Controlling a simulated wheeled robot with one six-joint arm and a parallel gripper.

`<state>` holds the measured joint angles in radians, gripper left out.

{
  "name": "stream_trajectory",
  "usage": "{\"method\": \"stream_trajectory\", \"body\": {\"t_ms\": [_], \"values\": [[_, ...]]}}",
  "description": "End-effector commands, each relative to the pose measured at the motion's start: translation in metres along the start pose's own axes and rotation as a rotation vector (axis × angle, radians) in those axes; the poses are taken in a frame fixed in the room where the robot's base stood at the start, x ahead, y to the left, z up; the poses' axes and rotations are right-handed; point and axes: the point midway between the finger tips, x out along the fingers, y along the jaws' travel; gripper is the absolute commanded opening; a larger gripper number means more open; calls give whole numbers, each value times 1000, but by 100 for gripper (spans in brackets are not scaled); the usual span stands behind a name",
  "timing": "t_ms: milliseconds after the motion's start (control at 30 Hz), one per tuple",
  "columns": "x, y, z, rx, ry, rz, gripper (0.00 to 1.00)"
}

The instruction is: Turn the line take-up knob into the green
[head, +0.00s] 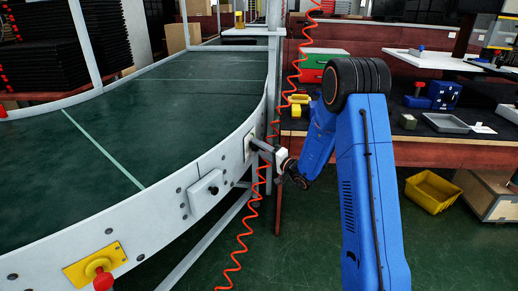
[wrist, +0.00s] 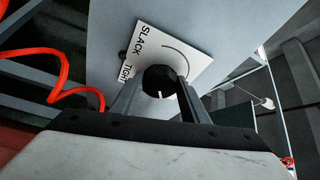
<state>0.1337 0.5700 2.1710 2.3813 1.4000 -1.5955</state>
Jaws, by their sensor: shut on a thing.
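The take-up knob (wrist: 159,79) is a black round knob on a white label plate (wrist: 183,45) in the wrist view. The plate reads SLACK and, partly covered, TIGHT, with a thin dark arc beside the knob. I cannot make out a green zone or clearly read the knob's pointer. My gripper (wrist: 160,92) has one finger on each side of the knob and is shut on it. In the head view my gripper (head: 258,146) reaches the outer side wall of the curved conveyor (head: 160,213), and the knob is too hidden to see there.
An orange coiled cable (head: 246,225) hangs close to my gripper. A red emergency button (head: 101,276) on a yellow plate and a white box (head: 207,193) sit along the conveyor wall. A yellow bin (head: 433,190) lies on the floor at right, beside a workbench.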

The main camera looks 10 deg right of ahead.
Motion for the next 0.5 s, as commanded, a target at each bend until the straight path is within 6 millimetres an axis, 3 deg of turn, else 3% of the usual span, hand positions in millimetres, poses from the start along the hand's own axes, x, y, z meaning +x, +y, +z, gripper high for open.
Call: {"method": "stream_trajectory", "body": {"t_ms": [500], "values": [[-1, 4, 1, -177, -2, -71, 18]]}}
